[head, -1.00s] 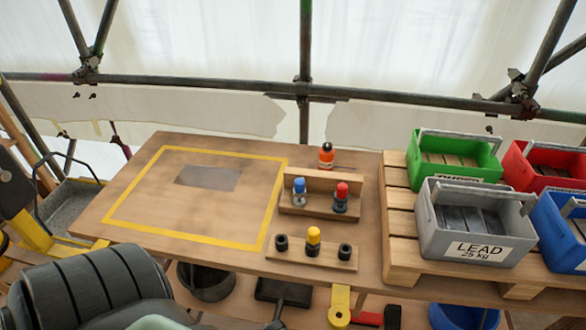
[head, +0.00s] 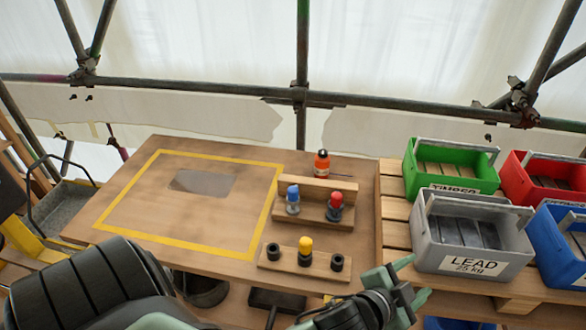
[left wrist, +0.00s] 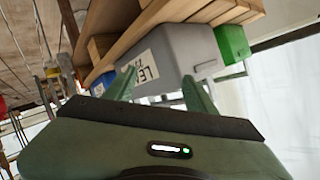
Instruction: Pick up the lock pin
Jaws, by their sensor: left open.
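Small pins with coloured tops stand in wooden holders on the workbench (head: 130,235) in the head view; which one is the lock pin I cannot tell. A blue-topped one (head: 293,200) and a red-topped one (head: 335,206) stand in the rear stepped holder (head: 314,218). A yellow-topped one (head: 305,251) stands in the front holder (head: 320,270) between two black rings. My left gripper (head: 412,282) is open and empty, right of the front holder, pointing toward the grey bin. Its fingers (left wrist: 160,88) also show apart in the left wrist view. My right gripper is not in view.
The grey LEAD bin (head: 470,264) stands on a pallet (head: 392,207) right of the bench, with green (head: 452,182), red (head: 540,165) and blue (head: 560,240) bins around it. An orange bottle (head: 322,163) stands behind the rear holder. The yellow-outlined area is mostly clear.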

